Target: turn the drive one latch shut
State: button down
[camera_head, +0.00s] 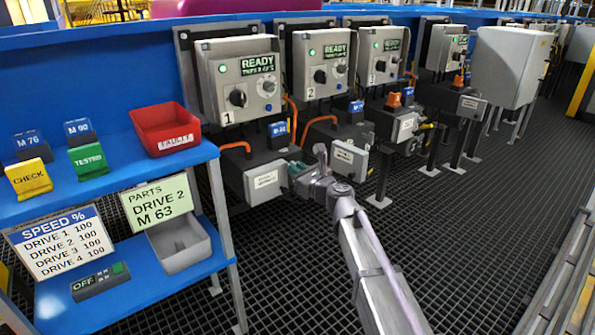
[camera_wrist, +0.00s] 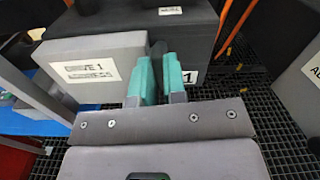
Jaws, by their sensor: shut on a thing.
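Drive one's dark motor housing (camera_head: 262,148) sits below the READY panel numbered 1, with a pale grey labelled box (camera_head: 264,182) on its front. In the wrist view the grey box (camera_wrist: 98,47) fills the upper left, beside the dark housing (camera_wrist: 190,32). My gripper (camera_head: 297,169) is at the right side of that box. In the wrist view its green fingertips (camera_wrist: 157,78) stand close together, shut on a small part between them at the box's edge. That part, where the latch appears to be, is mostly hidden by the fingers, so its angle cannot be told.
Drive two's labelled box (camera_head: 349,160) stands close to the right of my gripper. A blue shelf (camera_head: 120,180) at left holds a red FAULTY bin (camera_head: 166,129) and signs. Orange cables (camera_head: 319,122) loop near the drives. The dark grating floor (camera_head: 460,240) is open at right.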

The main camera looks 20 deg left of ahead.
jog(key=shift+s+a+f+n, duration=0.1)
jog(key=shift+s+f+n, duration=0.05)
jog(key=shift+n, duration=4)
jog(key=shift+s+f+n, duration=0.1)
jog(key=shift+n, duration=4.05)
jog(key=c, duration=1.2)
grip_release()
jog(key=v, duration=1)
jog(key=shift+s+d, duration=0.2)
jog(key=shift+d, duration=0.1)
